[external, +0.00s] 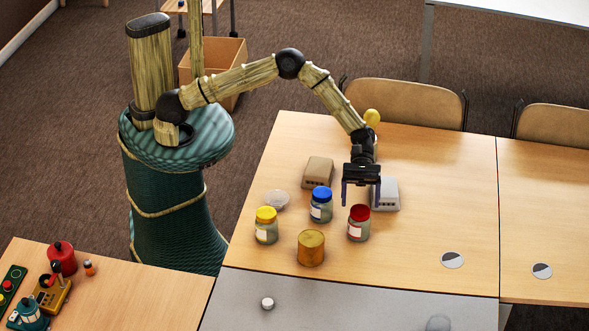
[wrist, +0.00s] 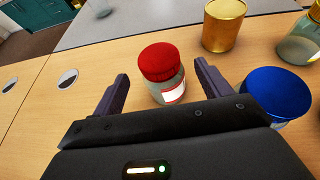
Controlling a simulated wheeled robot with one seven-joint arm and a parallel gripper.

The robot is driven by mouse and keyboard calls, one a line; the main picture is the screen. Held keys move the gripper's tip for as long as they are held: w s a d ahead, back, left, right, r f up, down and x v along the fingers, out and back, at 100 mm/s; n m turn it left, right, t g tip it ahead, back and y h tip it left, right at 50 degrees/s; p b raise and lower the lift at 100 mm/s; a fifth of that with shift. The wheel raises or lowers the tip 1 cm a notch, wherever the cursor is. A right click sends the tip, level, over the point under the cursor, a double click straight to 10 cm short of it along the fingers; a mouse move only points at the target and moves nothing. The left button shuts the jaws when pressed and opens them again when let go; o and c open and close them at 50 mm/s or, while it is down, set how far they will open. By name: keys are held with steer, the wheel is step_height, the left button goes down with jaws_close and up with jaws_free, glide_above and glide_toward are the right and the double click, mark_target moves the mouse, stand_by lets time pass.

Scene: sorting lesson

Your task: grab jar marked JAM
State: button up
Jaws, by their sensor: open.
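Three glass jars with pale labels stand upright on the wooden table: a red-lidded jar (external: 358,229), a blue-lidded jar (external: 321,209) and a yellow-lidded jar (external: 266,232). No label is readable, so I cannot tell which is marked JAM. My gripper (external: 361,203) points down over the table, just behind and above the red-lidded jar. In the wrist view its fingers are apart and empty, with the red-lidded jar (wrist: 162,64) showing between and beyond them. The blue-lidded jar (wrist: 277,97) is close by the right finger there.
A gold can (external: 311,248) stands between the yellow-lidded and red-lidded jars, nearer the front. A clear dish (external: 276,200), a brown box (external: 318,172) and a white box (external: 386,194) are nearby. The table's right part is mostly clear, with a flat disc (external: 452,260).

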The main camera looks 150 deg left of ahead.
mark_target(360, 222)
steer(key=shift+x, duration=0.75)
steer(key=shift+x, duration=2.7)
steer(key=c, duration=1.2)
